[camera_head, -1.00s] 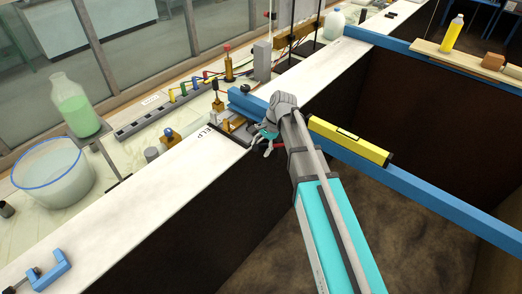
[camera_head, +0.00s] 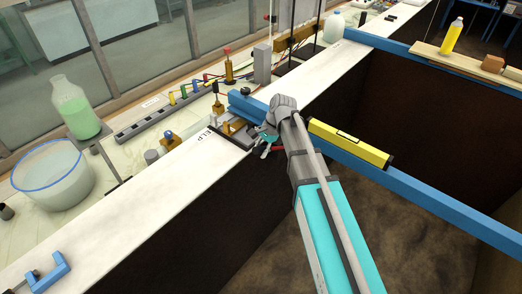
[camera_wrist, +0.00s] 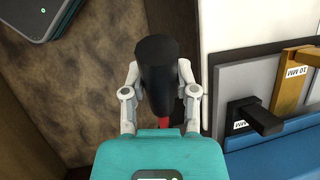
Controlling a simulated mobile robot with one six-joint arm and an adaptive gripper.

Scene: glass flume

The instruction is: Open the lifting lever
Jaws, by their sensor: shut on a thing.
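The lifting lever shows in the wrist view as a thick black handle (camera_wrist: 155,65) with a red part below it, partly hidden by my gripper body. My gripper (camera_wrist: 158,76) has one pale finger on each side of the black handle and is shut on it. In the head view, my gripper (camera_head: 264,142) is at the inner edge of the white wall top, beside the end of the blue beam. A bit of the red lever (camera_head: 279,149) shows just right of the fingers. Most of the lever is hidden there.
The blue beam (camera_head: 430,190) crosses the dark pit, with a yellow level (camera_head: 350,143) on it. A brass block marked 10 MM (camera_wrist: 293,82) and a black peg (camera_wrist: 255,115) are close right of the handle. Bottle (camera_head: 72,105) and bucket (camera_head: 52,175) stand left.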

